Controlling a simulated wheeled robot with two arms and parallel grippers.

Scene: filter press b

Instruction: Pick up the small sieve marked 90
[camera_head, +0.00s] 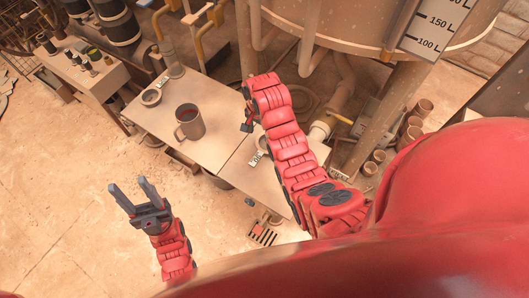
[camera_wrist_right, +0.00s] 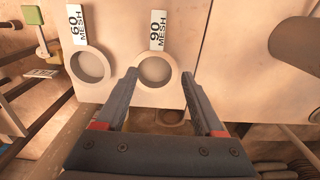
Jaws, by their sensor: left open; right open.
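The small sieve marked 90 (camera_wrist_right: 155,72) is a pale round ring on a light flat surface in the right wrist view. Its white label (camera_wrist_right: 158,30) reads "90 MESH" and lies just above the ring. My right gripper (camera_wrist_right: 160,76) is open and empty, with a fingertip at each side of the ring's lower part; I cannot tell whether they touch it. In the head view my right gripper (camera_head: 247,120) is over the table, partly hidden by its own arm. My left gripper (camera_head: 129,186) is open and empty, left of the table.
A similar ring labelled "60 MESH" (camera_wrist_right: 90,65) lies left of the 90 sieve. A grey mug (camera_head: 188,121) with dark liquid stands on the table (camera_head: 165,127). A round dish (camera_head: 151,97) lies at its far left. The floor at left is clear.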

